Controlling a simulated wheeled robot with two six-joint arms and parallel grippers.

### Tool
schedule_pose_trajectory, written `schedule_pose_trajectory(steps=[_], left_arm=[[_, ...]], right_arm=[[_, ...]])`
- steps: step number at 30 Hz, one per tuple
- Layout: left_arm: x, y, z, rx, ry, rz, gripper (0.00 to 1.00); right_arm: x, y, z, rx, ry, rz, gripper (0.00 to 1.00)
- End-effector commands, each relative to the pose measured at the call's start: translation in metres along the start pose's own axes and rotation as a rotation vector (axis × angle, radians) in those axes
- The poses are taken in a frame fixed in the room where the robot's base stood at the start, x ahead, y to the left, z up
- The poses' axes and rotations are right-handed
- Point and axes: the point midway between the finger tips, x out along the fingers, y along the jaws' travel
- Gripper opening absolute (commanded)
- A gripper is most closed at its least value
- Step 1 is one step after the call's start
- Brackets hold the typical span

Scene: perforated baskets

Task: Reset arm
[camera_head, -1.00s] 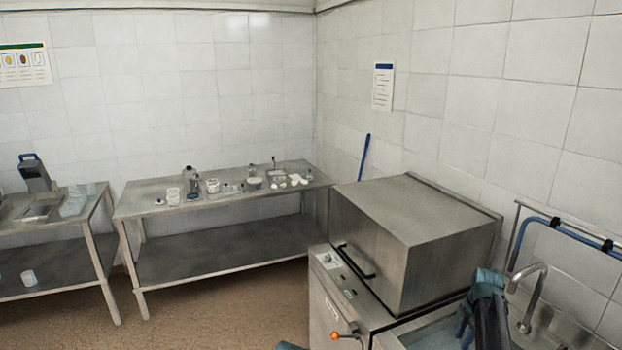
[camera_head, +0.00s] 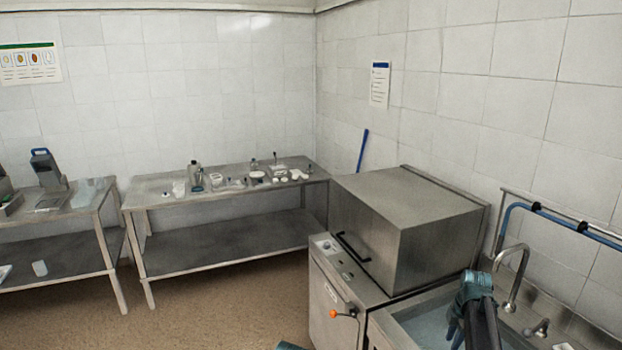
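My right gripper (camera_head: 456,332) is teal on a black arm at the lower right. It appears in front of or over the sink basin (camera_head: 425,324), pointing down. Its fingertips are small and partly overlapped, so I cannot tell if it is open, and no object shows in it. A teal sliver of my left gripper (camera_head: 290,346) shows at the bottom edge; its fingers are cut off by the frame. No perforated basket is visible.
A steel box-hood machine (camera_head: 405,232) with a black handle stands beside the sink. A tap (camera_head: 514,275) rises behind the basin. A steel table (camera_head: 215,250) with bottles and small dishes stands at the back wall. Another table (camera_head: 75,255) is at left. The brown floor (camera_head: 225,310) is clear.

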Motion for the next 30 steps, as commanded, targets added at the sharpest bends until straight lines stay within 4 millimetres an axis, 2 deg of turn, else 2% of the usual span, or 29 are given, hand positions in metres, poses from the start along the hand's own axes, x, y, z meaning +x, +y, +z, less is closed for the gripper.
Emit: schedule_pose_trajectory(steps=[8,14,16,20,24,27,30], left_arm=[[0.016,0.002,-0.001,0.000,0.000,0.000,1.00],[0.034,0.003,-0.002,0.000,0.000,0.000,1.00],[0.042,0.004,-0.002,0.000,0.000,0.000,1.00],[0.063,0.006,-0.003,-0.001,0.000,0.000,1.00],[0.085,0.008,-0.005,-0.001,0.000,0.000,1.00],[0.097,0.009,-0.005,-0.001,0.000,0.000,1.00],[0.107,0.010,-0.006,-0.001,0.000,0.000,1.00]], right_arm=[[0.016,-0.017,-0.057,0.127,-0.005,-0.021,0.35],[0.032,-0.041,-0.118,0.284,-0.016,-0.045,0.35],[0.040,-0.055,-0.146,0.358,-0.025,-0.054,0.35],[0.058,-0.094,-0.207,0.540,-0.053,-0.071,0.35],[0.076,-0.145,-0.267,0.766,-0.096,-0.077,0.35],[0.085,-0.180,-0.298,0.914,-0.126,-0.070,0.35],[0.092,-0.210,-0.320,1.040,-0.152,-0.059,0.35]])
